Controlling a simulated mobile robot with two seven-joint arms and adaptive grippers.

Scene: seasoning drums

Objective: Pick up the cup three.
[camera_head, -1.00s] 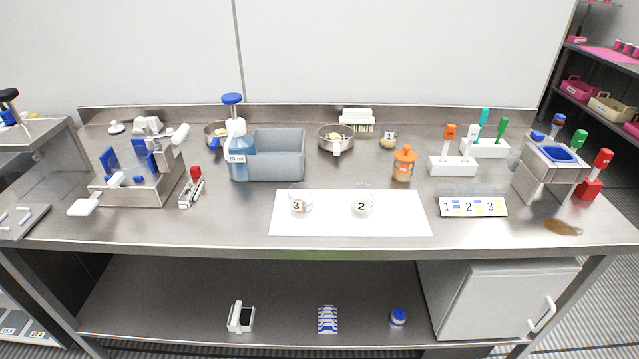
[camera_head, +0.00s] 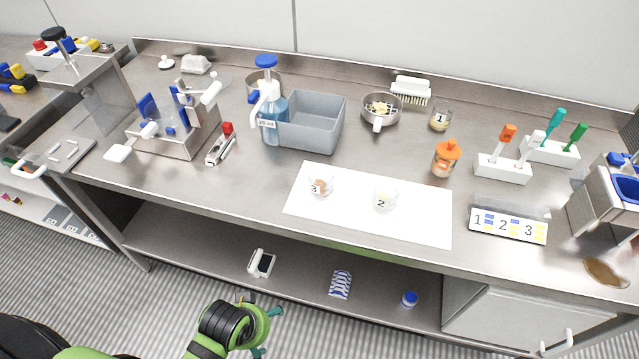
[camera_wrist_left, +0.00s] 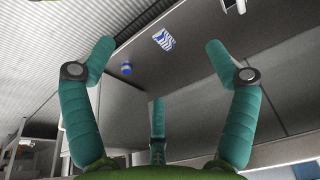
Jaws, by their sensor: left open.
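Cup three (camera_head: 319,186) is a small clear cup with a "3" label and something brownish inside. It stands upright on the left part of the white mat (camera_head: 421,226). Cup two (camera_head: 384,199) stands to its right on the same mat, and cup one (camera_head: 440,119) stands farther back on the table. My left gripper (camera_head: 262,330) is low in front of the table, below its top and well short of cup three. The left wrist view shows its teal fingers (camera_wrist_left: 158,70) spread with nothing between them. My right gripper is not seen.
A grey bin (camera_head: 318,134) and a blue-topped pump bottle (camera_head: 270,115) stand behind cup three. An orange-capped shaker (camera_head: 446,158) and a numbered stand (camera_head: 508,225) are to the right. The table's front edge and lower shelf (camera_head: 300,266) lie beyond my left gripper.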

